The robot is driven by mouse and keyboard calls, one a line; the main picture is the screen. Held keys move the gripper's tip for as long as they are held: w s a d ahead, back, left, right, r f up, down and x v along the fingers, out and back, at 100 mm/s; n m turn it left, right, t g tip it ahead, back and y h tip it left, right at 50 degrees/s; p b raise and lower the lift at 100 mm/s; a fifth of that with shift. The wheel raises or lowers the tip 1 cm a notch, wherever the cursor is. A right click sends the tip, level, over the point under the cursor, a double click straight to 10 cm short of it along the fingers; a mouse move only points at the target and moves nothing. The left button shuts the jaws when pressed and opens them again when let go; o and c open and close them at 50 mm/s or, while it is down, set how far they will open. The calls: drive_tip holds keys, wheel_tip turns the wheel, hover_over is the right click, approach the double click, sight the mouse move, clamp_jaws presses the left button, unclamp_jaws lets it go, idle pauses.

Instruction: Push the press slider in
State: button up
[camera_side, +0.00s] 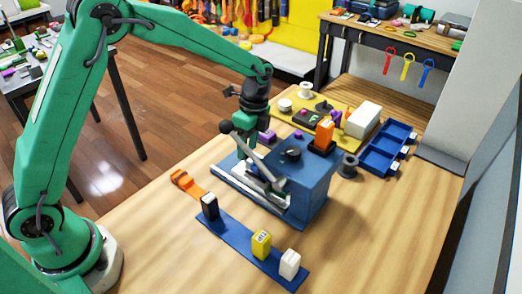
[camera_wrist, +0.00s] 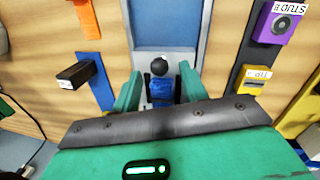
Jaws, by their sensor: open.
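The blue press (camera_side: 305,180) stands on the wooden table in the side view. A pale metal rail runs along its front, and a slanted metal lever with a black ball knob (camera_side: 226,127) rises at its left. Which part is the slider I cannot tell for sure. My gripper is above the press's left end in the side view, its fingertips hard to make out. In the wrist view my gripper (camera_wrist: 158,84) is open, its two green fingers apart. A black ball (camera_wrist: 159,67) and a blue piece (camera_wrist: 161,90) show between them; contact is unclear.
A blue strip (camera_side: 232,237) with black, yellow and white blocks lies in front of the press, an orange piece (camera_side: 186,182) at its end. Behind are a yellow mat (camera_side: 275,116) with parts and a blue tray (camera_side: 381,158). Bare table lies at right front.

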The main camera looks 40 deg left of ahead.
wheel_tip(320, 180, up, 6)
drive_tip(key=w, duration=0.1)
drive_tip(key=shift+d+r, duration=0.15)
drive_tip(key=shift+r, duration=0.1)
idle(0.4)
drive_tip(key=s+a+r+n+t, duration=0.45)
drive_tip(key=s+r+n, duration=0.35)
drive_tip(key=s+r, duration=0.3)
drive_tip(key=s+a+n+t, duration=0.3)
drive_tip(key=s+n, duration=0.4)
drive_tip(key=s, duration=0.6)
drive_tip(key=shift+s+a+n, duration=0.15)
drive_tip(key=shift+a+n, duration=0.25)
drive_tip(key=shift+a, duration=0.2)
